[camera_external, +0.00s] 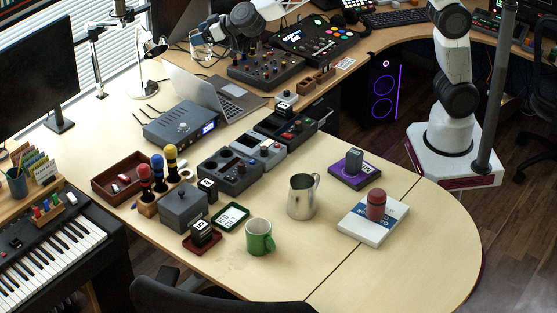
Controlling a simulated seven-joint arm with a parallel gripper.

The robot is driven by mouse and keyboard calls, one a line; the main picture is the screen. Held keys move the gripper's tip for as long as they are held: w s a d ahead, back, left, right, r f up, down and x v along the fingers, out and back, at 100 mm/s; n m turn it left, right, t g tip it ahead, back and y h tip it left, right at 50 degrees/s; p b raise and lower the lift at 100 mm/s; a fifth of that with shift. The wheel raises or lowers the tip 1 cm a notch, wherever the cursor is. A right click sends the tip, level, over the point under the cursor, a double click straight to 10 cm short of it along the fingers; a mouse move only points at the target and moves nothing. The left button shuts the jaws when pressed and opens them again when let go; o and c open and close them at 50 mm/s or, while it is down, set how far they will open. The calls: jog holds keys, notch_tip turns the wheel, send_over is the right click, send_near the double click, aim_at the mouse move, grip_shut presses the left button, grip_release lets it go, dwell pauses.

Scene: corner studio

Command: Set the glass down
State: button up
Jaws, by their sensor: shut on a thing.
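The glass (201,47) is clear and see-through, at the upper left of the middle in the external view. My gripper (212,34) comes in from the right at the top and is shut on the glass. The glass appears held sideways-on near the laptop's screen, above the back part of the desk. Its exact tilt and its height over the desk are hard to tell at this size. My fingertips are small and partly blend with the glass.
A laptop (232,99) stands open below the glass. A knobbed mixer (265,70) is to its right, and a desk lamp (150,48) to its left. A steel pitcher (301,197) and a green mug (259,238) stand farther forward. The desk's front right (420,245) is clear.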

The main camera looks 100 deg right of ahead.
jog(key=shift+w+d+r+m+h, duration=0.5)
jog(key=shift+d+m+h, duration=0.1)
jog(key=shift+h, duration=0.1)
jog(key=d+m+g+h, duration=0.5)
jog(key=m+g+h, duration=0.2)
jog(key=m+g, duration=0.15)
jog(key=s+a+f+m+g, duration=0.5)
jog(key=s+f+m+g, duration=0.15)
jog(key=m+g, duration=0.25)
notch_tip(320, 180, down, 24)
jog(key=shift+w+f, duration=0.1)
notch_tip(320, 180, down, 6)
jog(key=shift+f, duration=0.25)
dwell(0.8)
jog(key=shift+f, duration=0.6)
dwell(0.7)
jog(key=o, duration=1.2)
